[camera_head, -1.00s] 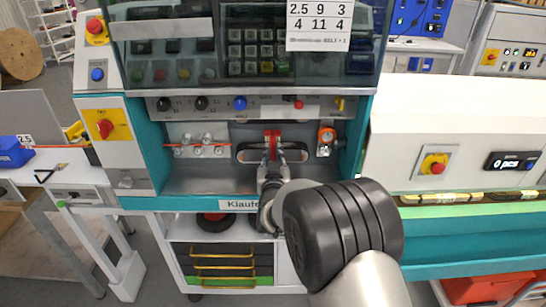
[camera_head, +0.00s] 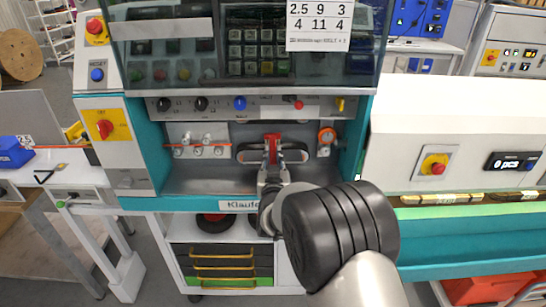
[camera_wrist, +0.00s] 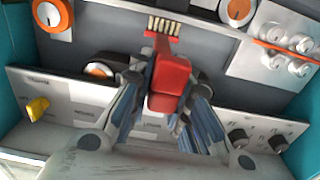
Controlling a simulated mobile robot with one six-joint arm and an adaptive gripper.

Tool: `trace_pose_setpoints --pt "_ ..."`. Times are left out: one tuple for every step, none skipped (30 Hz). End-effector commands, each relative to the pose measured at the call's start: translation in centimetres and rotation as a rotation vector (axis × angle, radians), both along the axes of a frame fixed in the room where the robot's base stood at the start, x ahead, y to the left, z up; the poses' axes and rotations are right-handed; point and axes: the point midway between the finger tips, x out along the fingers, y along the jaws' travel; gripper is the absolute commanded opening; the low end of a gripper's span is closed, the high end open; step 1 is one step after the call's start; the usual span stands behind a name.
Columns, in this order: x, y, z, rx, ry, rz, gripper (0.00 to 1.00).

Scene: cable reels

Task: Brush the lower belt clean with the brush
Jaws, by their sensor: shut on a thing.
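My gripper (camera_head: 272,160) is shut on the red brush (camera_head: 271,142) inside the machine's teal-framed bay. In the wrist view, the red brush body (camera_wrist: 171,80) sits between the two fingers of my gripper (camera_wrist: 168,98). Its pale bristles (camera_wrist: 163,26) point away from my wrist. A dark belt loop (camera_head: 249,154) runs across the back of the bay, behind the brush. It also shows in part in the wrist view (camera_wrist: 207,88). The brush and fingers hide its middle. I cannot tell whether the bristles touch it.
A panel with knobs (camera_head: 201,104) and a yellow switch (camera_head: 340,104) runs above. The bay floor (camera_head: 205,186) is clear at left.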

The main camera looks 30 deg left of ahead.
Motion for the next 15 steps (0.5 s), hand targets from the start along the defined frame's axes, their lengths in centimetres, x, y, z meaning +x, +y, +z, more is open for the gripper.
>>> trace_pose_setpoints --pt "0.00 0.01 -0.09 0.001 -0.001 0.000 0.00" --pt "0.00 0.01 -0.15 0.001 -0.001 0.000 0.00" --pt "0.00 0.01 -0.23 0.001 -0.001 0.000 0.00" --pt "0.00 0.01 -0.28 0.001 -0.001 0.000 0.00" --pt "0.00 0.01 -0.34 0.001 -0.001 0.000 0.00" --pt "0.00 0.01 -0.41 0.001 -0.001 0.000 0.00" --pt "0.00 0.01 -0.47 0.001 -0.001 0.000 0.00" --pt "0.00 0.01 -0.52 0.001 -0.001 0.000 0.00" --pt "0.00 0.01 -0.59 0.001 -0.002 0.000 0.00" --pt "0.00 0.01 -0.65 0.001 -0.002 0.000 0.00" --pt "0.00 0.01 -0.70 0.001 -0.002 0.000 0.00" --pt "0.00 0.01 -0.78 0.001 -0.002 0.000 0.00" --pt "0.01 0.00 -0.84 0.001 -0.002 0.000 0.00" --pt "0.01 0.00 -0.89 0.001 -0.002 0.000 0.00" --pt "0.01 0.00 -0.97 0.001 -0.002 0.000 0.00"
